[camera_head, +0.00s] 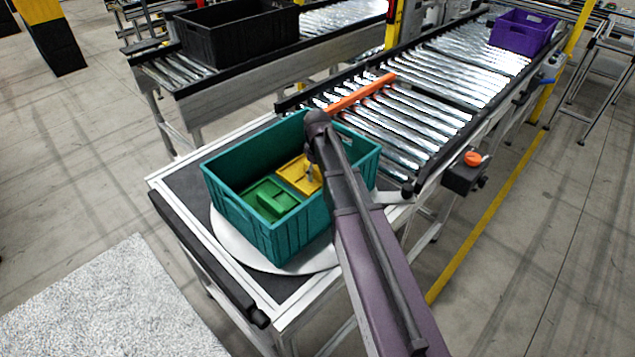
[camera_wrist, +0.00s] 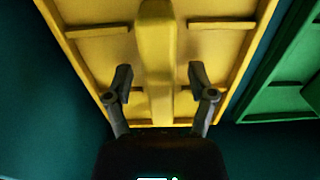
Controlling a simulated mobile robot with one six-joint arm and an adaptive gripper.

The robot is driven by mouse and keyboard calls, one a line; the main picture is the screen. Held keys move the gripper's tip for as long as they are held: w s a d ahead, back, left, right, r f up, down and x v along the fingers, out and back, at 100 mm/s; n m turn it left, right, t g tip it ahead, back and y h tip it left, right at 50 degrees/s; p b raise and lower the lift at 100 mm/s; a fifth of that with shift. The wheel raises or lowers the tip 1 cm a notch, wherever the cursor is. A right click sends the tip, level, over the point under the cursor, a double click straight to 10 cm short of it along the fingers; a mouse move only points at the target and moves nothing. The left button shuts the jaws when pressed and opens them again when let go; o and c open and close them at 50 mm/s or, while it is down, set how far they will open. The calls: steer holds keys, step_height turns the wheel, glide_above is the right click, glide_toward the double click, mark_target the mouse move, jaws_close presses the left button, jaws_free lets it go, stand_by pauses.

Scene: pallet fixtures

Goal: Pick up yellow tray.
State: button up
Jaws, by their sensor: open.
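The yellow tray (camera_head: 295,171) lies inside a teal crate (camera_head: 288,223), partly hidden behind my arm in the head view. In the wrist view the yellow tray (camera_wrist: 98,55) fills the middle, with a raised yellow handle (camera_wrist: 157,50) running along its centre. My gripper (camera_wrist: 160,78) is open, with one finger on each side of the handle near its lower end. I see a gap between each finger and the handle. In the head view my gripper is mostly hidden by the arm.
A green tray (camera_head: 265,203) lies beside the yellow tray in the same crate, and its edge shows in the wrist view (camera_wrist: 275,90). The crate walls are close around. A roller conveyor (camera_head: 410,110) with an orange bar (camera_head: 360,92) and a purple crate (camera_head: 523,33) extends behind.

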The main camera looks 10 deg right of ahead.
steer(key=shift+f, duration=0.15)
stand_by(0.5)
jaws_close()
